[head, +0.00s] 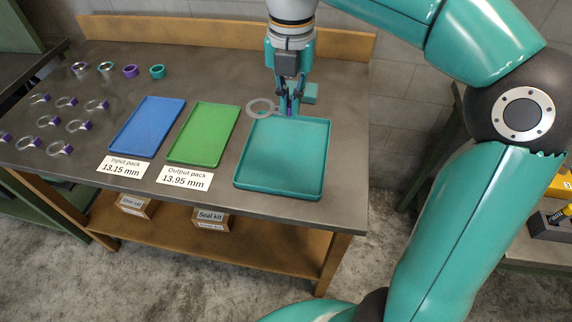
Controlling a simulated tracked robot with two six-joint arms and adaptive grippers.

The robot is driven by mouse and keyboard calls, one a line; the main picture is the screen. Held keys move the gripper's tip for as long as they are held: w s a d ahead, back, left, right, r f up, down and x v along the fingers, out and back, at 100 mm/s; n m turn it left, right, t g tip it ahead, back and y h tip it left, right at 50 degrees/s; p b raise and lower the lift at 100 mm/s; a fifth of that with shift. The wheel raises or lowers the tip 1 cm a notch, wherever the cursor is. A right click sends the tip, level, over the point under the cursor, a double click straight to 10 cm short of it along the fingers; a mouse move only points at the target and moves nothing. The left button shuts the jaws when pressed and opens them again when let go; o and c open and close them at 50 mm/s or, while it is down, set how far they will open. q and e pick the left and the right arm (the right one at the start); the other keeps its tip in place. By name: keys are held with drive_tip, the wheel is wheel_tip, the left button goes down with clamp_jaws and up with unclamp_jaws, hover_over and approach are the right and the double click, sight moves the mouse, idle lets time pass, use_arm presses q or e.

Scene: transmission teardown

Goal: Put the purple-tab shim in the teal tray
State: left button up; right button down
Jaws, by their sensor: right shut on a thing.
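The teal tray (326,168) lies on the right part of the workbench and looks empty. My right gripper (289,108) points down at the tray's far edge. It is shut on a shim (259,106), a thin grey ring that sticks out to the left of the fingers. A bit of purple shows between the fingers, where the tab is mostly hidden. The ring appears just beyond the tray's far left corner; its height above the bench is hard to tell. My left gripper is not in view.
A green tray (205,134) and a blue tray (147,127) lie to the left, with cards in front. Coloured rings (130,71) stand at the back, before a wooden back rail (220,34).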

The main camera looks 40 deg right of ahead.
sight(289, 174)
wheel_tip(289, 174, down, 19)
drive_tip(key=b, duration=0.3)
idle(0.3)
drive_tip(key=c, duration=1.3)
unclamp_jaws()
wheel_tip(289, 174, up, 12)
drive_tip(key=p, duration=0.2)
drive_tip(key=shift+r, duration=0.1)
